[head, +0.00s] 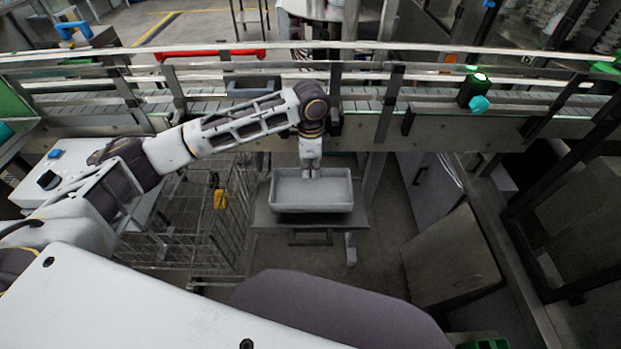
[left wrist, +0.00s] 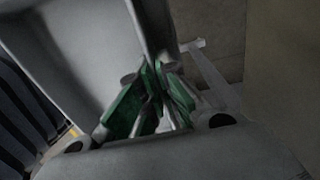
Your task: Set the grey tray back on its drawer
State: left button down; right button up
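The grey tray (head: 312,207) is a shallow, open, empty box in the middle of the head view. It appears level over a flat grey drawer plate (head: 262,220), which shows around its sides and front. I cannot tell whether the tray rests on the plate or is just above it. My left gripper (head: 311,173) reaches down at the tray's far wall. In the left wrist view, the green fingers (left wrist: 155,88) close on the edge of the tray (left wrist: 75,50), with the wall running between them. My right gripper is not in view.
A conveyor (head: 430,95) with metal rails runs across behind the tray. Grey cabinets (head: 450,255) stand to the right. Some bare floor shows between drawer and cabinets.

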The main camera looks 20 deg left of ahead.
aim_at(310, 177)
pick_arm(q)
jog(key=shift+f, duration=2.1)
jog(key=c, duration=1.9)
grip_release()
jog(key=shift+f, duration=0.1)
notch_tip(310, 177, up, 12)
jog(key=shift+w+r, duration=0.1)
jog(key=shift+r, duration=0.05)
jog(key=shift+c, duration=0.2)
grip_shut()
